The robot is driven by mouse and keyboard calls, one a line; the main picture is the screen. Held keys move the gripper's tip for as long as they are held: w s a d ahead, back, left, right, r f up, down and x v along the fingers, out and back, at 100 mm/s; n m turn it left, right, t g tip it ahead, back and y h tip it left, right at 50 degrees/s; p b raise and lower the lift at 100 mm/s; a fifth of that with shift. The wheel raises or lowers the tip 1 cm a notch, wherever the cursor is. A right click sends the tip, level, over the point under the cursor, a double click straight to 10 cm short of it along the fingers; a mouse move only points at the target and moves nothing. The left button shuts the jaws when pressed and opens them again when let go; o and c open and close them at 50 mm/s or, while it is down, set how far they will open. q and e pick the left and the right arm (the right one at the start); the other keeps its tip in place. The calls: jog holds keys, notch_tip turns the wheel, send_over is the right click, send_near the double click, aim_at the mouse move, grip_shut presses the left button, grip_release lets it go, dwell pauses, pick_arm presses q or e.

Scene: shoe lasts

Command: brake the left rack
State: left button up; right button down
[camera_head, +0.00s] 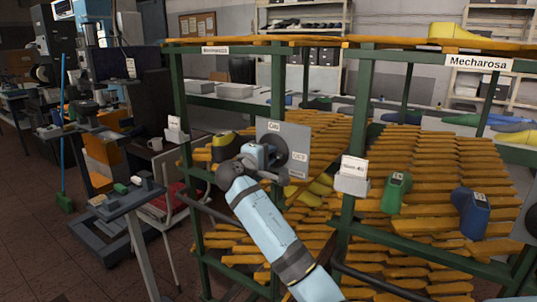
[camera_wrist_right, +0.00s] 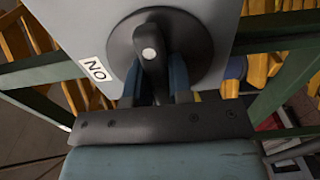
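The left rack (camera_head: 178,88) is a green frame with orange slatted shelves. A grey panel (camera_head: 298,136) on it carries a dark round rotary switch (camera_head: 275,149) with ON and OFF labels. My right gripper (camera_head: 254,157) is at this switch. In the right wrist view, the switch's black handle (camera_wrist_right: 151,60) stands between the two blue fingers of my right gripper (camera_wrist_right: 154,75), with no clear gap on either side. The ON label (camera_wrist_right: 95,68) lies to the left there. My fingers hide part of the switch. My left gripper is not in view.
The right rack, signed Mecharosa (camera_head: 479,63), holds a green last (camera_head: 396,193) and a blue last (camera_head: 470,212). A card holder (camera_head: 352,177) sits on the post between the racks. A small stand (camera_head: 122,205) and a chair (camera_head: 172,190) are at the left.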

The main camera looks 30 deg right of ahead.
jog(key=shift+r+n+p, duration=0.3)
jog(key=shift+n+p, duration=0.4)
jog(key=shift+p, duration=1)
jog(key=n+p, duration=0.1)
jog(key=p, duration=0.2)
jog(key=shift+r, duration=0.15)
jog(key=n+p, duration=1.1)
jog(key=p, duration=0.7)
jog(key=shift+f+n+p, duration=0.25)
jog(key=shift+n+p, duration=0.25)
jog(key=shift+n, duration=0.1)
jog(key=shift+f+n+p, duration=0.15)
jog(key=shift+n+p, duration=0.2)
jog(key=shift+n, duration=0.35)
jog(key=shift+f+n, duration=0.1)
jog(key=shift+n, duration=0.8)
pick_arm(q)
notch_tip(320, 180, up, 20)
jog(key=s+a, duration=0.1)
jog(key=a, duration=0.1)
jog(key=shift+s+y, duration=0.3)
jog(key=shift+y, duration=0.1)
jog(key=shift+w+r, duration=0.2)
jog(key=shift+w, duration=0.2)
